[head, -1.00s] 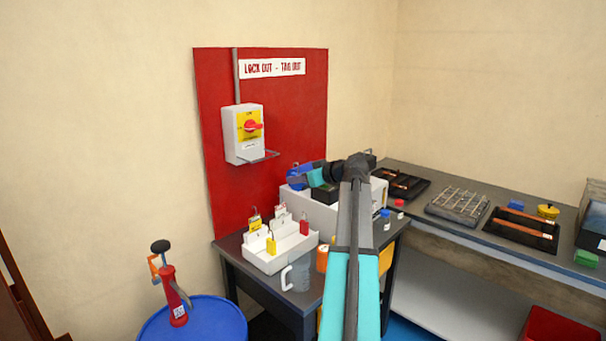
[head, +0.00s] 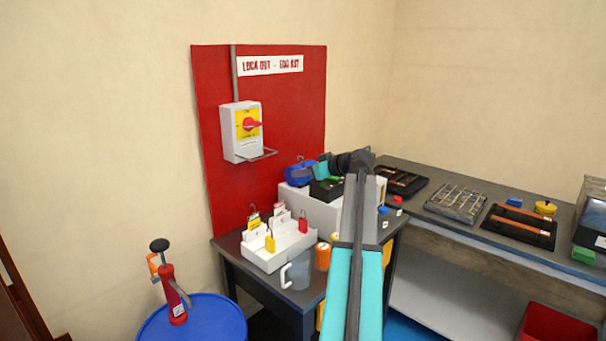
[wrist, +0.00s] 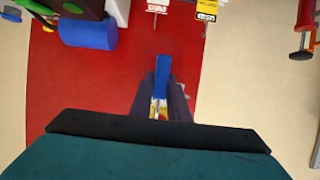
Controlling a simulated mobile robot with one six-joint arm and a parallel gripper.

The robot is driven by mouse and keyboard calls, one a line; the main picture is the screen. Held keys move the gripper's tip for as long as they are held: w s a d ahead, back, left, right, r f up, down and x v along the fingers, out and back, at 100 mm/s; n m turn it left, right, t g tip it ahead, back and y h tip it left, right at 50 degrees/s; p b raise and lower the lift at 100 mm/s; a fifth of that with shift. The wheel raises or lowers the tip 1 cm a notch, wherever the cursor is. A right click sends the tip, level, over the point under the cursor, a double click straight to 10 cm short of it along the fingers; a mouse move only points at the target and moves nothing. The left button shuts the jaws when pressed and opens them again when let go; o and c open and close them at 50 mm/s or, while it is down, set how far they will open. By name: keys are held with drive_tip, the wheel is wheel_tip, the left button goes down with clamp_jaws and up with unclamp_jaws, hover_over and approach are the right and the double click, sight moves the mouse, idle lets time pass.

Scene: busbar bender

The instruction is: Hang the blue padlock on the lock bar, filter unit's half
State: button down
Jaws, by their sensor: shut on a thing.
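My gripper (wrist: 162,95) is shut on the blue padlock (wrist: 162,75), which sticks out beyond the dark fingers in the wrist view. Something yellow and white shows between the fingers, too small to make out. In the head view the padlock cannot be told apart, and my gripper (head: 322,168) is in front of the red board's lower right. The lock bar (head: 262,155) is a thin metal loop below the grey switch box (head: 242,132), left of and slightly above my gripper. A blue cylinder (head: 299,174), possibly the filter unit, lies close left of my gripper.
A pale box (head: 312,208) stands on the dark table, with a black box (head: 326,190) with a green top on it. A white tray (head: 270,258) holds red and yellow padlocks and cards. The board around the lock bar is clear.

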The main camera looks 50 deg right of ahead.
drive_tip(key=w+d+f+p, duration=0.1)
drive_tip(key=w+p, duration=0.3)
drive_tip(key=w, duration=1.1)
drive_tip(key=shift+f, duration=0.2)
idle(1.6)
idle(0.4)
drive_tip(key=c, duration=1.6)
unclamp_jaws()
drive_tip(key=b+v, duration=0.3)
drive_tip(key=v, duration=1)
drive_tip(key=shift+s+r, duration=0.15)
drive_tip(key=shift+s, duration=0.25)
